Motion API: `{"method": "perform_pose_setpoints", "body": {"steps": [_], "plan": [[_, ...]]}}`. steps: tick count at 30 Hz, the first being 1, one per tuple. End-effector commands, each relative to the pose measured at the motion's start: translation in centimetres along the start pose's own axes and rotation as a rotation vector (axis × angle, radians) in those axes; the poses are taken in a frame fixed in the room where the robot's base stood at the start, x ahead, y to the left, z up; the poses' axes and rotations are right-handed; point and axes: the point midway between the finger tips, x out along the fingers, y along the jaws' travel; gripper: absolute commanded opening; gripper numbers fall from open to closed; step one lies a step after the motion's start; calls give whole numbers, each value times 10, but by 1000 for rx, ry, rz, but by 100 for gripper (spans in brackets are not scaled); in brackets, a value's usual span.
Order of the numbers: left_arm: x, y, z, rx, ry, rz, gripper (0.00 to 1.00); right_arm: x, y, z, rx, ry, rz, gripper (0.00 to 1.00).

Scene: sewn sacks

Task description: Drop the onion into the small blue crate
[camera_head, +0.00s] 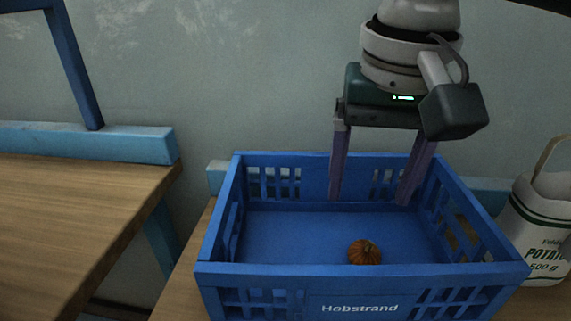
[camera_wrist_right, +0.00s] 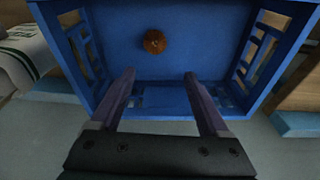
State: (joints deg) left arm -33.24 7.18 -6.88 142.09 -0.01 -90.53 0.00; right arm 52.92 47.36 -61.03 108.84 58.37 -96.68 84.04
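The small blue crate (camera_head: 255,268) stands on a wooden surface, with "Hobstrand" on its front wall. A small round orange-brown ribbed thing, which I take to be the onion (camera_head: 365,252), lies on the crate floor near the front wall. It also shows in the right wrist view (camera_wrist_right: 155,41), apart from the fingers. My right gripper (camera_head: 369,200) is open and empty, its fingers pointing down inside the crate towards the back wall; the fingers show in the right wrist view (camera_wrist_right: 158,78). My left gripper is not in view.
A white sack (camera_head: 540,225) with a handle and "POTA..." lettering stands right of the crate. A second wooden table (camera_head: 80,215) with a blue frame is at the left, with a gap between. A grey wall is behind.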

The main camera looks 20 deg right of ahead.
Motion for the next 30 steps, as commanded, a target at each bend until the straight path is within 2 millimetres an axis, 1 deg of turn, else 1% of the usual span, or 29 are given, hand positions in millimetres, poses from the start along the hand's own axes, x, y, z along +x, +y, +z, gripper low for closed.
{"method": "perform_pose_setpoints", "body": {"steps": [1,2,8,11,14,21,24,27,30], "plan": [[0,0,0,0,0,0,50,0,0,0,0,0,0,85],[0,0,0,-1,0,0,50,0,0,0,0,0,0,88],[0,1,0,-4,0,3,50,0,0,0,0,0,0,88],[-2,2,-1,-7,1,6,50,-4,0,0,0,0,0,88],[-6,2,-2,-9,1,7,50,-18,-1,-1,1,2,-2,88],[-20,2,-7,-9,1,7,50,-68,-1,-1,0,3,-3,88],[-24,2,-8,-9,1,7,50,-84,0,-1,-1,2,-2,88],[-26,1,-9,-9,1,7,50,-94,0,0,-1,1,-1,88],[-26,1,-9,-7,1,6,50,-99,0,0,0,1,-1,88]]}}
